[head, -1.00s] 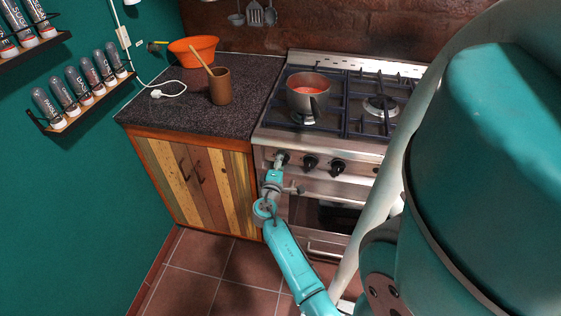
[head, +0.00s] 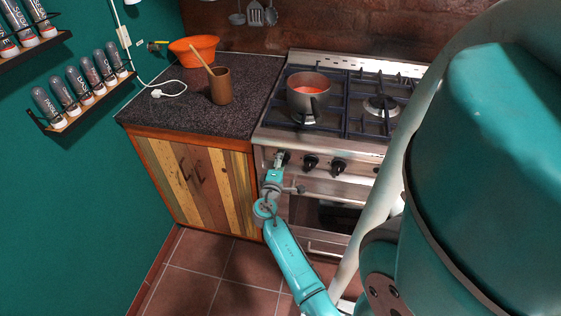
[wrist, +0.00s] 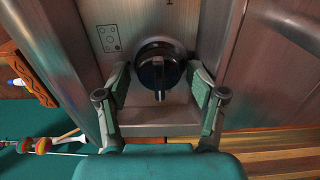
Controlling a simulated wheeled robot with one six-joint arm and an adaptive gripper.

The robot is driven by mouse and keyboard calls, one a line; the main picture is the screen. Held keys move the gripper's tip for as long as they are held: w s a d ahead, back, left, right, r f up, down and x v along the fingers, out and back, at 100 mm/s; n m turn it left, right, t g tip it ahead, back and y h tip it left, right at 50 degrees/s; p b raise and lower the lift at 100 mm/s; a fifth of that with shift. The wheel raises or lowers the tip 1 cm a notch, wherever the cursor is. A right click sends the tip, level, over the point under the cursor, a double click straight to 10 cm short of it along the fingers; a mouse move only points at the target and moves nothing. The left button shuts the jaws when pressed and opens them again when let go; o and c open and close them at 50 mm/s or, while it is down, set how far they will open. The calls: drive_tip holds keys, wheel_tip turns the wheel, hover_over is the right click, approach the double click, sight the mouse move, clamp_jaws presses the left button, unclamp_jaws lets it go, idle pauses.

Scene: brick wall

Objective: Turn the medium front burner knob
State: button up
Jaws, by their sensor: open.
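Black knobs line the front panel of the steel stove (head: 262,140) in the head view. My gripper (head: 281,158) is at the leftmost knob (head: 286,157), which it partly hides. A printed burner diagram (wrist: 109,38) is left of the knob. Two more knobs, a middle one (head: 311,162) and a right one (head: 339,167), are clear of my gripper.
A pot (head: 309,97) with red contents stands on the left of the stove top. A wooden cabinet (head: 196,180) with a dark counter (head: 150,115) adjoins the stove's left side. The oven handle (head: 315,193) runs below the knobs.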

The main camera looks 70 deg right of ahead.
drive_tip(key=a, duration=0.8)
drive_tip(key=shift+s, duration=0.35)
